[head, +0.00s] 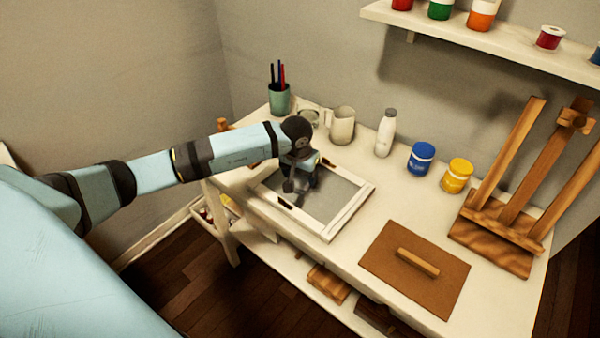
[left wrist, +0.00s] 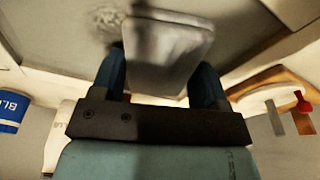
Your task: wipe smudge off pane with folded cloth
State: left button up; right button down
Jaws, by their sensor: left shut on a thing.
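A glass pane (head: 340,203) in a white frame (head: 352,214) lies flat on the table. My left gripper (head: 300,181) is over the left part of the pane, pointing down. In the left wrist view, my left gripper (left wrist: 157,82) is shut on a grey folded cloth (left wrist: 165,50), with one blue finger on each side. The cloth is at or just above the pane (left wrist: 70,35); I cannot tell whether it touches. A dark, mottled smudge (left wrist: 113,27) shows beside the cloth, which partly covers it. In the head view the gripper mostly hides cloth and smudge. My right gripper is out of view.
A pen cup (head: 280,99), a pitcher (head: 341,125), a white bottle (head: 385,133), and blue (head: 421,158) and yellow (head: 457,176) jars stand behind the pane. A brown board (head: 414,270) with a handle lies in front, and a wooden easel (head: 520,200) stands right.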

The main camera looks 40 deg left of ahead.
aim_at(322, 192)
pick_arm(q)
jog(key=shift+s+d+r, duration=0.1)
jog(key=shift+s+d, duration=0.05)
jog(key=shift+d, duration=1.65)
jog(key=shift+s+d+f+b, duration=0.1)
jog(key=shift+d+b, duration=0.15)
jog(key=shift+d, duration=0.7)
jog(key=shift+s+d+f+b, duration=0.1)
jog(key=shift+d+b, duration=0.15)
jog(key=shift+d, duration=0.65)
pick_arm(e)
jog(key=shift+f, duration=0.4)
